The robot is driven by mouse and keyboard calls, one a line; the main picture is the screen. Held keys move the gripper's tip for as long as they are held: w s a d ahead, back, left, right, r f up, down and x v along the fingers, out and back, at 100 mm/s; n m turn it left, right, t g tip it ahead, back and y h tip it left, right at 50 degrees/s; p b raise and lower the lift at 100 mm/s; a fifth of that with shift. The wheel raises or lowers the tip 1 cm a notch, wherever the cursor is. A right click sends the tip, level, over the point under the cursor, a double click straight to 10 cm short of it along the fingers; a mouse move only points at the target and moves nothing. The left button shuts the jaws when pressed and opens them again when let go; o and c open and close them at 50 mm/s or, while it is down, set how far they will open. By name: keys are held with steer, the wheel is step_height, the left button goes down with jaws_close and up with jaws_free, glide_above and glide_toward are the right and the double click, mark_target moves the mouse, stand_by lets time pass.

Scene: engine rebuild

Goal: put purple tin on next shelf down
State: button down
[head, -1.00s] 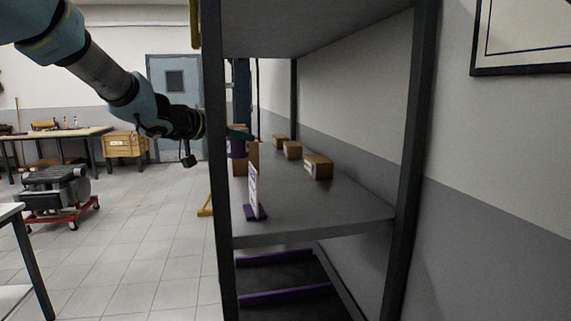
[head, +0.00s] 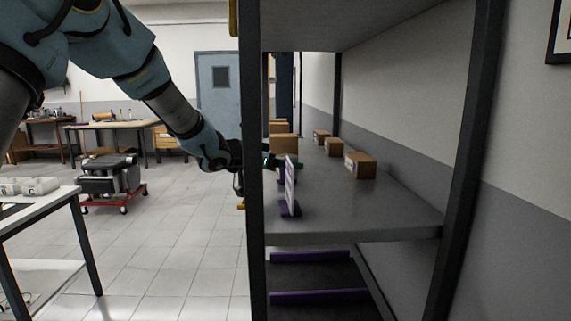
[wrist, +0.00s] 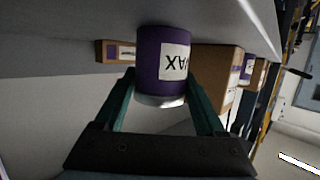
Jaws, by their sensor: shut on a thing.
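The purple tin (wrist: 150,62) is between the green fingers of my gripper (wrist: 158,100) in the wrist view. Its white label, seemingly reading WAX, appears upside down. The grey shelf surface (wrist: 50,35) lies close to the tin's far end; I cannot tell whether they touch. In the head view my gripper (head: 272,162) reaches past the front-left post over the middle shelf (head: 350,212), just behind an upright sign with a purple foot (head: 290,208). The post and sign hide most of the tin there. A lower shelf (head: 318,277) has purple strips.
Cardboard boxes stand on the middle shelf, including one (head: 361,165) at the right and one (head: 283,143) behind my gripper. The wrist view shows a box (wrist: 215,72) close beside the tin. The dark post (head: 253,190) is beside my arm. The shelf's front right is clear.

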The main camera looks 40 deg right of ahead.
jaws_free()
steer(key=shift+a, duration=0.1)
steer(key=w+b+v, duration=0.1)
steer(key=b+v, duration=0.1)
steer(key=v, duration=1)
steer(key=w+a+f+n+t+y, duration=0.2)
steer(key=w+a+f+n+y, duration=0.15)
steer(key=a, duration=0.45)
steer(key=w+a+f+n+t+y, duration=0.25)
steer(key=w+a, duration=0.25)
steer(key=a, duration=0.4)
steer(key=w+a+f+n+t+y, duration=0.3)
steer(key=w+a+f, duration=0.1)
steer(key=a, duration=0.4)
steer(key=s+a+f+n+g+y, duration=0.2)
steer(key=s+a+f+n+g, duration=0.1)
steer(key=s+a, duration=0.5)
steer(key=s+a+f+n+g+y, duration=0.3)
steer(key=s+a+f, duration=0.3)
steer(key=a, duration=0.7)
steer(key=shift+s+a+f+n+g, duration=0.25)
steer(key=shift+s+a+n+g, duration=0.25)
steer(key=shift+s, duration=0.45)
